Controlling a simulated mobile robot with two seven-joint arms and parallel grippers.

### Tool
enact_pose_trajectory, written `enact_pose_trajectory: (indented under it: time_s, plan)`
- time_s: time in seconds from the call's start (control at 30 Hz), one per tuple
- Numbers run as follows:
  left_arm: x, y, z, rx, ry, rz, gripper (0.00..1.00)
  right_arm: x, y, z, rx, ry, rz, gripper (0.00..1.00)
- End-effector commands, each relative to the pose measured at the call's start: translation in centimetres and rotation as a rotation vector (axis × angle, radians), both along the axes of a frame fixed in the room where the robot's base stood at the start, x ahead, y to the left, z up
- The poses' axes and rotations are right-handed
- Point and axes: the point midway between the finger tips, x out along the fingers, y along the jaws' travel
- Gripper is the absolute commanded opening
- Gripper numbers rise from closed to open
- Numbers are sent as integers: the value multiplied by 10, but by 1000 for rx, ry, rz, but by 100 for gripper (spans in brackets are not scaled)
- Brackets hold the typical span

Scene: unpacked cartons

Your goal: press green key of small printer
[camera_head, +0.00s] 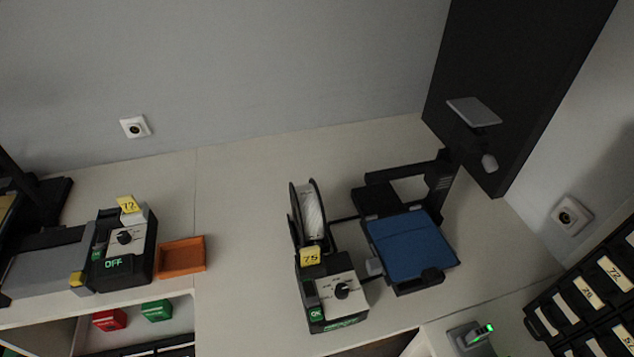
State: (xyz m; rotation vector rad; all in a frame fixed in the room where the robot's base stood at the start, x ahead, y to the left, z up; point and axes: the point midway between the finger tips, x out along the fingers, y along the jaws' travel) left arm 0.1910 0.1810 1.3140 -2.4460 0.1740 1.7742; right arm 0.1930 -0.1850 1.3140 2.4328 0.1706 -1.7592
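A small printer with a blue bed (408,245) stands on the white counter at centre right. Neither gripper is in view.
An orange tray (182,256) sits between the printers. Red (109,319) and green (156,310) items lie in the shelf below. A grey device with a green light (470,335) is at lower right, beside black labelled drawers (590,300). Counter behind the tray is clear.

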Motion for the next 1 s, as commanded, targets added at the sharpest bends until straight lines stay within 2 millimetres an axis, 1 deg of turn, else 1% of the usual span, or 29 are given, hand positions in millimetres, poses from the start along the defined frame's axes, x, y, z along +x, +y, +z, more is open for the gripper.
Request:
enact_pose_trajectory:
  time_s: [0.03, 0.07, 0.6, 1.0]
  plan:
    - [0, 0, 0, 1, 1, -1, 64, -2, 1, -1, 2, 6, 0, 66]
    - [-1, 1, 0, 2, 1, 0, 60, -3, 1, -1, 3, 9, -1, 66]
    - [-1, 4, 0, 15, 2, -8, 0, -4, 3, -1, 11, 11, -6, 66]
    - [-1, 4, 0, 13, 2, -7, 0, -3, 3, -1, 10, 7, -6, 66]
